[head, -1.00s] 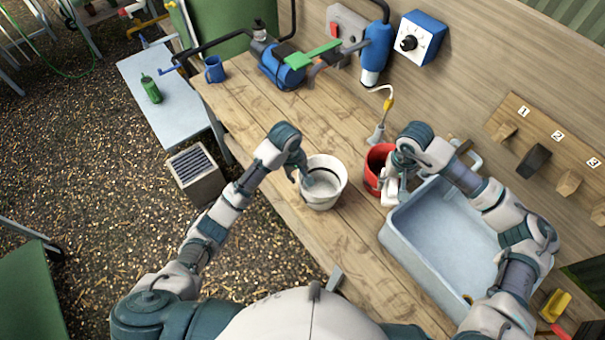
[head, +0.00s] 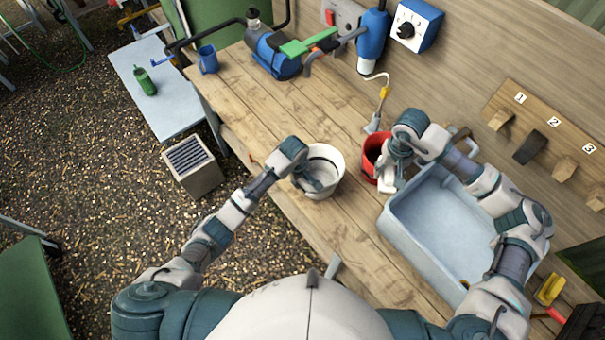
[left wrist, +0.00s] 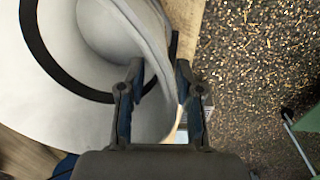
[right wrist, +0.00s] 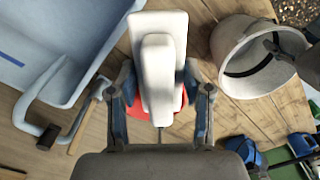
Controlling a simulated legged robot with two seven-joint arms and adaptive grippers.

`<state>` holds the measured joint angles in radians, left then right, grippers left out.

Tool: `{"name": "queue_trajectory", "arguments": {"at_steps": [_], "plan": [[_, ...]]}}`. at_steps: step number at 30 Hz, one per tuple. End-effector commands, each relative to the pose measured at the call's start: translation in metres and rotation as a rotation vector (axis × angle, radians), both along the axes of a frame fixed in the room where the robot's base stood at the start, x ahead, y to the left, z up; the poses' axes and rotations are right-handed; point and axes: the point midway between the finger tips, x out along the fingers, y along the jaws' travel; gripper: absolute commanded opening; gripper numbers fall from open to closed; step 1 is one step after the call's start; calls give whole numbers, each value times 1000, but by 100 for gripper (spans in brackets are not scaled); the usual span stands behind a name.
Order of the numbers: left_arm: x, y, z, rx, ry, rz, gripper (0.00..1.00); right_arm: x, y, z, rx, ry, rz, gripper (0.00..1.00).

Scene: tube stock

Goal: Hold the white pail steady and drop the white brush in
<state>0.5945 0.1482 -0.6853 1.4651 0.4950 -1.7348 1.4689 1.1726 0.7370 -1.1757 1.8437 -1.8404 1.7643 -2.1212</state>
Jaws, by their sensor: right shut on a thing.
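The white pail (head: 330,160) stands upright on the wooden bench, with a dark band inside; it fills the left of the left wrist view (left wrist: 60,110). My left gripper (head: 306,181) is at its near-left rim. In the left wrist view its fingers (left wrist: 158,75) are apart, one inside the pail and one outside, with the wall between them. My right gripper (right wrist: 160,85) is shut on the white brush (right wrist: 158,65), which also shows in the head view (head: 387,184). The brush is beside and partly over the red pail (head: 372,150), apart from the white pail.
A pale blue tub (head: 440,225) stands right of the red pail, close to my right arm. A yellow-and-grey nozzle (head: 378,110) hangs behind the red pail. Numbered wooden pegs (head: 535,145) are on the back wall.

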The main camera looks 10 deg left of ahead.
Motion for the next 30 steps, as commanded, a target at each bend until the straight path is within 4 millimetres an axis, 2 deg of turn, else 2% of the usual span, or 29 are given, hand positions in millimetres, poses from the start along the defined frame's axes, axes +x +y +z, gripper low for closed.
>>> {"name": "queue_trajectory", "arguments": {"at_steps": [10,11,14,15,30], "plan": [[0,-5,-4,4,0,0,34,0,-5,-1,5,-1,-2,17],[0,-5,-4,4,0,0,29,0,-6,-1,5,-1,-2,17],[1,-5,-4,5,-1,0,4,0,-6,-1,5,-1,-2,17],[1,-4,-4,4,0,0,0,0,-5,-1,5,0,-2,17],[0,-1,-4,1,0,0,0,0,-2,0,2,-1,-1,17]]}}
